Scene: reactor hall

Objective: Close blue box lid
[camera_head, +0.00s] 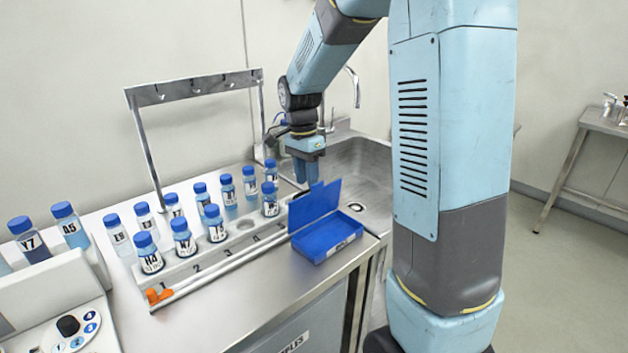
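The blue box (330,241) sits at the right front of the steel counter, beside the sink. Its blue lid (315,203) is open and stands up from the box's back edge, leaning a little backward. My gripper (306,182) points down just behind the lid, near its top edge. The fingers look close together, but the gap between them is too small to judge. Their tips are near or partly behind the lid, and I cannot tell whether they touch it. No object shows in the gripper.
A rack (215,262) with several blue-capped bottles stands left of the box. A metal hook frame (200,84) rises behind it. The sink (362,172) with a tap lies to the right. A device with a black knob (68,325) stands at the left front.

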